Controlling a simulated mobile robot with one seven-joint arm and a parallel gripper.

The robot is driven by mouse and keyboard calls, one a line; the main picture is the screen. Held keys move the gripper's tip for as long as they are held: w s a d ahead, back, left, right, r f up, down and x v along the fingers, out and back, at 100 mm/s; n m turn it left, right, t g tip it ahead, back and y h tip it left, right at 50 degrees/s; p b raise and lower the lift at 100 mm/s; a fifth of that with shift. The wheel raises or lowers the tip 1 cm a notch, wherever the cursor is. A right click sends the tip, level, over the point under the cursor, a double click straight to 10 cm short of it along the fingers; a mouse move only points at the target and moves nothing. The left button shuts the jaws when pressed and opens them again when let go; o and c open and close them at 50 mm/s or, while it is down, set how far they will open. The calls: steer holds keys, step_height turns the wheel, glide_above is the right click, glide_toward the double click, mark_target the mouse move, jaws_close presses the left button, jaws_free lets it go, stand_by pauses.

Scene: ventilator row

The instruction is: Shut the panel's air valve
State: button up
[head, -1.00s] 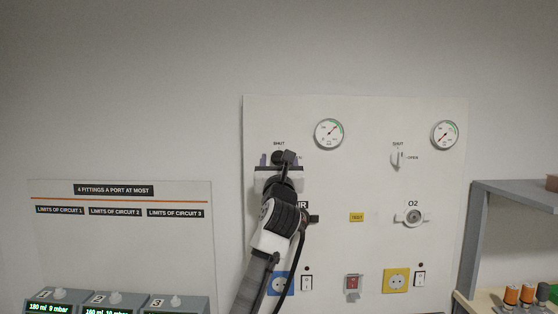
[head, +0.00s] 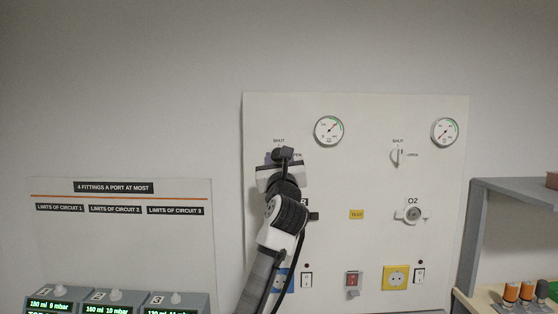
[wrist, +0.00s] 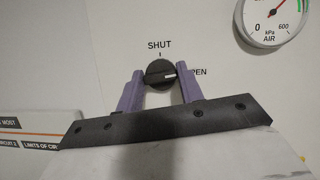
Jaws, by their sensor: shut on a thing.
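The air valve is a round black knob (wrist: 160,73) on the white wall panel (head: 357,115). In the wrist view, its white mark points right, toward the partly covered OPEN label (wrist: 199,72). The SHUT label (wrist: 159,45) and its tick stand straight above the knob. My gripper (wrist: 161,80) is shut on the knob, with one purple finger on its left side and one on its right. In the head view, my gripper (head: 282,159) and arm cover the knob. The air gauge (head: 328,131) is up and right of it; its dial also shows in the wrist view (wrist: 275,18).
The O2 valve (head: 397,157) and its gauge (head: 445,132) are to the right on the panel. Below are the O2 outlet (head: 414,215), sockets and switches. A grey shelf (head: 510,187) stands at the right. Ventilators (head: 115,303) stand at the lower left.

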steer(key=shift+d+r+n+g+y+p, duration=0.1)
steer(key=shift+n+g+y+p, duration=0.85)
steer(key=shift+n, duration=2.4)
steer(key=shift+d+r+n+g+y+p, duration=0.1)
steer(key=shift+n+g+y+p, duration=0.9)
steer(key=shift+n, duration=2.3)
steer(key=shift+r+n+g+y+p, duration=0.1)
steer(key=shift+n+g+y+p, duration=0.85)
steer(key=shift+n, duration=2.4)
steer(key=o, duration=1)
steer(key=b+v, duration=0.5)
steer(key=v, duration=0.9)
